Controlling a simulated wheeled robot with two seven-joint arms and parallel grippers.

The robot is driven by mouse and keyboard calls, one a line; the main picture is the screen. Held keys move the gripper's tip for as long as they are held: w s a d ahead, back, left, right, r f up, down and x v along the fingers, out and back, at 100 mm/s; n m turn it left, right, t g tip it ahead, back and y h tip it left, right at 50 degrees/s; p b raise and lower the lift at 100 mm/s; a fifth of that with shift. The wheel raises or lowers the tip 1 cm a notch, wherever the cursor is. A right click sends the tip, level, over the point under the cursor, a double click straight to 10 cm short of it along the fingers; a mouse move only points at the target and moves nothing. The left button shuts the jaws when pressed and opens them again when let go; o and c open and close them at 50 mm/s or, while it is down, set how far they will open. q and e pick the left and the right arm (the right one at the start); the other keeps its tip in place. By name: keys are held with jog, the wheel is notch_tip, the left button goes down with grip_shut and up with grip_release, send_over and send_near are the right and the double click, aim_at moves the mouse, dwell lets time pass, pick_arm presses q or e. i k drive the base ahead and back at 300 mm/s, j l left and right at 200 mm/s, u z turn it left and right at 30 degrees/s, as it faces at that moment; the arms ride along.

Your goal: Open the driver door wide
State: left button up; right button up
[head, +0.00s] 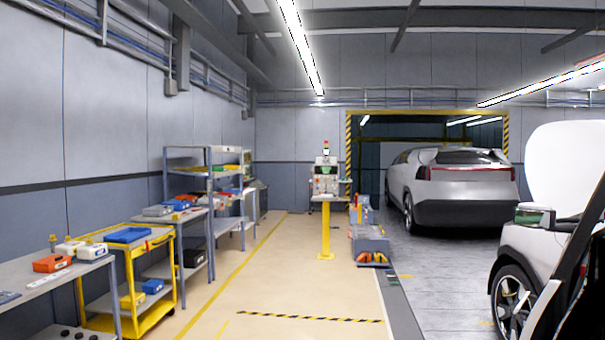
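A white car (530,243) is cut off by the right edge of the head view. A dark slanted edge (582,250) with a white lower part (545,314) crosses in front of the car at the far right. It may be the driver door's edge or the window pillar; I cannot tell which, nor how far the door is open. The door handle is not in view. Neither of my grippers is in view.
A second grey car (460,188) stands farther back by a striped doorway. A yellow cart (133,320), a bench (35,296) and shelves (187,152) line the left wall. A yellow post (326,230) and grey crates (370,245) stand mid-room. The beige floor is clear.

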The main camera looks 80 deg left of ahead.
aim_at(573, 293)
jog(key=u, duration=2.65)
jog(key=z, duration=1.3)
jog(key=i+j+z, duration=0.1)
jog(key=j+z, duration=0.15)
jog(key=j, duration=0.85)
jog(key=j+z, duration=0.25)
jog(key=j, duration=0.85)
jog(key=j+z, duration=0.25)
jog(key=j, duration=0.9)
jog(key=i+l, duration=0.25)
jog(key=l, duration=0.2)
jog(key=i+l+z, duration=0.1)
jog(key=l, duration=0.35)
jog(key=i+l+z, duration=0.1)
jog(key=i+l, duration=0.55)
jog(key=l, duration=0.15)
